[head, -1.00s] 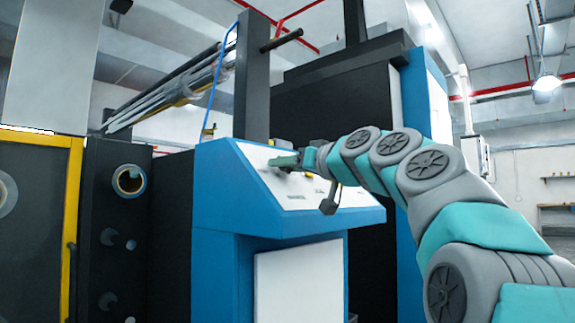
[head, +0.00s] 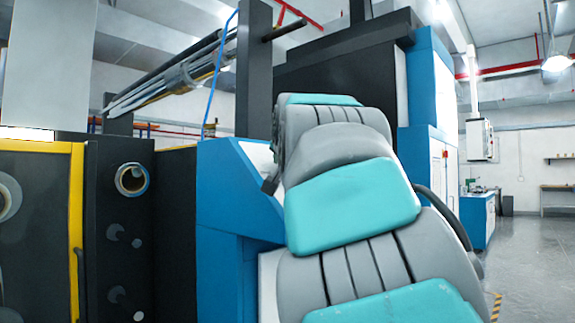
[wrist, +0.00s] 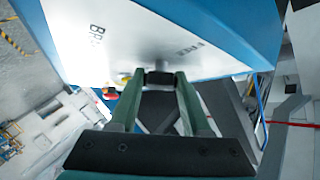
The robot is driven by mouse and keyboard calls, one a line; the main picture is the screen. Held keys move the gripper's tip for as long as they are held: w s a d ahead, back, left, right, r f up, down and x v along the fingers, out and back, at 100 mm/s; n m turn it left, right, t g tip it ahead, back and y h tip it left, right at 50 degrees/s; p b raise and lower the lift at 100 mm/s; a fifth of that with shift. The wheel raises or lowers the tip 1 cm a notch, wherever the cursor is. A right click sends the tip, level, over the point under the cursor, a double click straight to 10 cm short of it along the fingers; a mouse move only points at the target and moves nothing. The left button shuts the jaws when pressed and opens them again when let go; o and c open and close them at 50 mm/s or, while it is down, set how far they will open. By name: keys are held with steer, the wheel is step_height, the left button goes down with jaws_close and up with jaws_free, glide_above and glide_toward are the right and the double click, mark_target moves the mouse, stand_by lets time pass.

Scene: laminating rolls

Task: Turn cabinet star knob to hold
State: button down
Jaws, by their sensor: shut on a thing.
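In the wrist view, a dark knob (wrist: 160,79) stands out from the white face of the blue cabinet's panel (wrist: 135,45). My gripper (wrist: 159,75) has its two green fingers on either side of the knob, shut on it. Lettering that starts with "BR" is on the panel to the left, and a word like "FREE" is to the right. The knob's star shape and pointing direction cannot be made out. In the head view, my arm hides the gripper, the knob and most of the blue cabinet's sloped panel (head: 258,155).
A black unit with a roll core (head: 131,179) and a yellow-edged frame (head: 75,220) stand left of the cabinet. A small red part (wrist: 110,92) shows left of my fingers in the wrist view. Clear floor (head: 520,255) lies at the right.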

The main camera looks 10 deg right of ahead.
steer(key=shift+r+m+g+h, duration=0.15)
steer(key=shift+m+g+h, duration=0.65)
steer(key=shift+m, duration=0.6)
steer(key=shift+c, duration=1.8)
jaws_free()
steer(key=v, duration=0.7)
steer(key=shift+s+b, duration=0.35)
steer(key=shift+a, duration=0.1)
